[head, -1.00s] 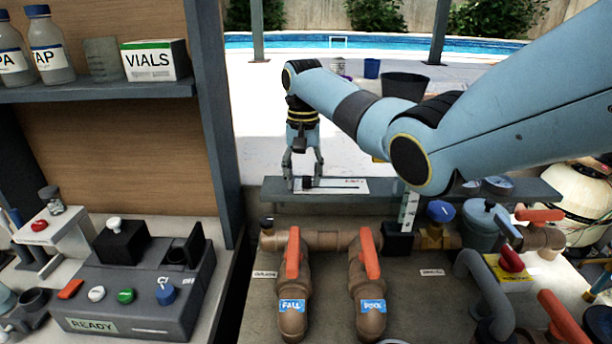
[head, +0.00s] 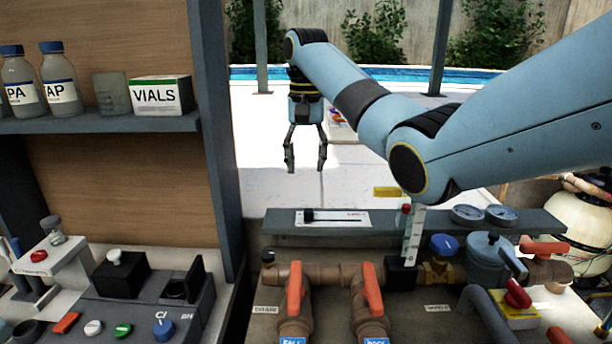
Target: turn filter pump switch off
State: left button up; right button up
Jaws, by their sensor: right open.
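No switch in the head view has a label that I can read as the filter pump's. A white panel (head: 345,218) with a dark slot and a black knob (head: 308,215) at the slot's left end sits on the grey ledge (head: 420,221). My right gripper (head: 305,165) is open and empty, fingers pointing down. In the picture it is above the white panel, apart from it. My left gripper is out of view.
Orange-handled pipe valves (head: 295,287) stand below the ledge, with gauges (head: 468,214) on its right. A grey control box (head: 150,310) is at the lower left, below a shelf with bottles and a vials box (head: 162,95). Pale paving lies beyond.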

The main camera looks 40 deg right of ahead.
aim_at(516, 297)
jog(key=k+j, duration=1.25)
